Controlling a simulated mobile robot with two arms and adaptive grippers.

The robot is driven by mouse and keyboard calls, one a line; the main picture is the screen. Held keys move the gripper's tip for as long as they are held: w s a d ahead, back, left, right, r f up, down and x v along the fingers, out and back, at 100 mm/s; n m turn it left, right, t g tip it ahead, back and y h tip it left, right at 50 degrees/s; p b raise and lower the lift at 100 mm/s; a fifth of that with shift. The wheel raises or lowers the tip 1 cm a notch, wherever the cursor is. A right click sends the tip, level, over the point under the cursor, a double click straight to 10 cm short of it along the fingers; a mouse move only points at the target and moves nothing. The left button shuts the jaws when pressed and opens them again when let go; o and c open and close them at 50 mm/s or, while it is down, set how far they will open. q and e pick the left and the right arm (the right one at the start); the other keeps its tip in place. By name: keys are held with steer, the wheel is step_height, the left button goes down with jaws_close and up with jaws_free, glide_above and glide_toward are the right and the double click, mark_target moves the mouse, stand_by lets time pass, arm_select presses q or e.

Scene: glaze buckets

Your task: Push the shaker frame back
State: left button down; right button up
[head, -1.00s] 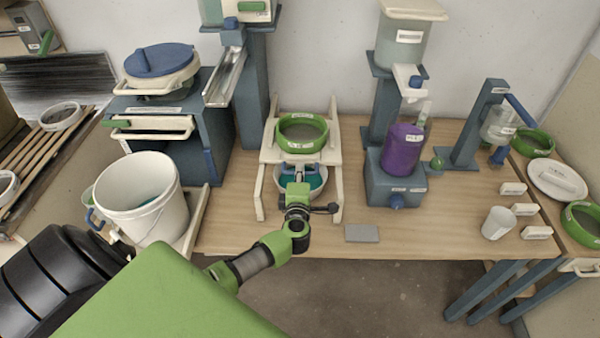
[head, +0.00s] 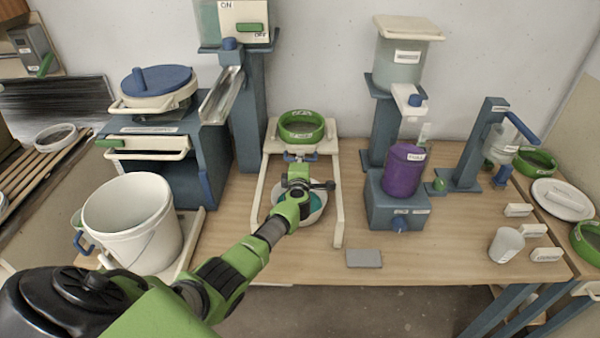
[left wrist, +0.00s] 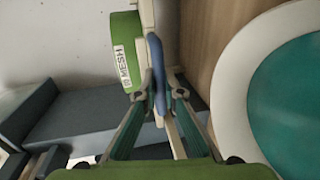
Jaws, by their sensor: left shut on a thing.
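The shaker frame is a cream sliding carriage carrying a green sieve ring (head: 301,127) labelled MESH, with a blue handle at its front. It sits toward the back of cream rails (head: 338,215) on the bench. My left gripper (head: 299,168) is at the front of the carriage, shut on the blue handle (left wrist: 155,68). In the left wrist view the fingers close around this handle, and the green ring (left wrist: 126,62) is beside it. A white bowl of teal glaze (head: 317,206) sits between the rails, partly hidden by my gripper. My right gripper is not in view.
A white bucket (head: 128,220) stands left of the rails beside a blue cabinet (head: 203,165). A purple container (head: 403,172) on a blue stand is to the right. A grey plate (head: 364,258) lies at the bench's front, with a white cup (head: 506,245) farther right.

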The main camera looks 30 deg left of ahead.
arm_select(q)
steer(key=shift+w+a, duration=0.25)
steer(key=shift+w, duration=0.1)
steer(key=c, duration=2.2)
jaws_free()
steer(key=shift+o, duration=0.2)
steer(key=shift+s+d, duration=0.1)
steer(key=shift+s+d, duration=0.4)
steer(key=shift+s, duration=0.05)
steer(key=v, duration=1)
steer(key=shift+s+r, duration=0.15)
steer(key=shift+s, duration=0.15)
